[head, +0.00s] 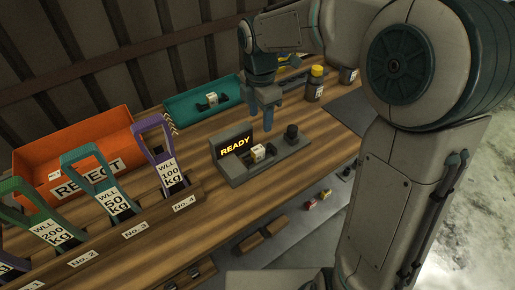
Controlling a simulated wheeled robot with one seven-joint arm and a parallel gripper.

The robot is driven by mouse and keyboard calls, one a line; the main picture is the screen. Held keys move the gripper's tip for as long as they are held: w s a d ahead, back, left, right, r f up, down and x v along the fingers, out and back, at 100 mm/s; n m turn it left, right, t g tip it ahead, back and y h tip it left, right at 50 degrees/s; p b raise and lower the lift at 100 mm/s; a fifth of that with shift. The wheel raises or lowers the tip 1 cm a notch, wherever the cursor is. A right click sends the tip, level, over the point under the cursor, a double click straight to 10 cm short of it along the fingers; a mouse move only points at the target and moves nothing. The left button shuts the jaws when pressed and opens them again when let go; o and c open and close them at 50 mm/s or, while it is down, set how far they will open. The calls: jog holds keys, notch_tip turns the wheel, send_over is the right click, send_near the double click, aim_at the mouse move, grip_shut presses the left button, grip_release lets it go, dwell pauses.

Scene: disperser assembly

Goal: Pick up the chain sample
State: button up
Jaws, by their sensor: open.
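My gripper (262,118) points down with blue fingers, open, above and just behind the grey tester (235,171) with the lit READY display. Nothing shows between its fingers. A small dark piece with a pale tag (257,153) sits in the tester's slot, in front of and below my gripper. A similar dark piece with a pale tag (211,99) lies in the teal tray (180,114), to the left of my gripper. Both look like chain samples, but they are too small to make out links. Neither is held.
An orange REJECT bin (60,132) stands at the left. Several WLL-marked handles, including the purple 100 kg one (170,175), stand in front of it. A yellow-capped bottle (314,84) stands behind right. Bare wood (205,150) lies left of the tester.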

aim_at(258, 148)
jog(key=shift+n, duration=0.5)
jog(key=f, duration=1.4)
jog(key=shift+w+a+b, duration=0.25)
jog(key=shift+a+b, duration=0.05)
grip_shut()
